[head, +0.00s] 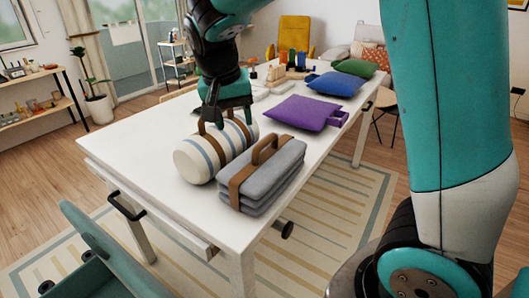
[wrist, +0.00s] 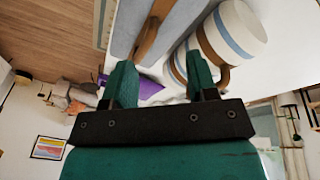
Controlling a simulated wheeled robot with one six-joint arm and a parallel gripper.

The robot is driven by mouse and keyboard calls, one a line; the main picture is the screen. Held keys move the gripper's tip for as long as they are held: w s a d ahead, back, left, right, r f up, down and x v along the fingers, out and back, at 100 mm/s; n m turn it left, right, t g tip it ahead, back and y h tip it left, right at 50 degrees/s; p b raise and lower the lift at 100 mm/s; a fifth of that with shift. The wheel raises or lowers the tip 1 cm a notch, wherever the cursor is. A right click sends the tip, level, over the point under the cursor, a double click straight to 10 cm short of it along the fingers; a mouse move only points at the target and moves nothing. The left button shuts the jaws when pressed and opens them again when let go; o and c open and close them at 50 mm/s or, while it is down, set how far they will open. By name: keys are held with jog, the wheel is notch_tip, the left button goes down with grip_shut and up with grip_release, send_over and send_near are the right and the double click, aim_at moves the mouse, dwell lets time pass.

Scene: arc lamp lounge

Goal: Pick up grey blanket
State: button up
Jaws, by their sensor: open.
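The grey blanket (head: 272,178) is folded and bound by brown straps with an arched brown handle, near the front right edge of the white table (head: 135,165). Beside it on the left lies a cream roll (head: 195,160) with blue stripes and brown straps. My gripper (head: 213,118) is above the roll, to the left of the blanket, and partly hides the roll's far part. In the wrist view my gripper (wrist: 160,75) is open with nothing between its fingers. The blanket (wrist: 124,28) and the roll (wrist: 238,30) show beyond the fingertips there.
Purple (head: 300,113), blue (head: 335,83) and green (head: 354,68) cushion-like items lie farther back on the table. Bare tabletop lies left of the roll. Drawer handles project from the table's side.

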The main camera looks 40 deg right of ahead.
jog(key=w+d+r+m+g+h+p, duration=0.1)
jog(key=w+d+r+m+h+p, duration=0.1)
jog(key=w+d+m, duration=0.4)
jog(key=m+p, duration=0.1)
jog(key=p, duration=0.1)
send_near(264, 139)
jog(key=shift+g, duration=0.3)
jog(key=x, duration=0.5)
jog(key=shift+w+d+f, duration=0.15)
jog(key=shift+f, duration=0.05)
jog(key=shift+p+x, duration=1.55)
jog(key=shift+x, duration=1.35)
jog(key=shift+w, duration=0.1)
grip_shut()
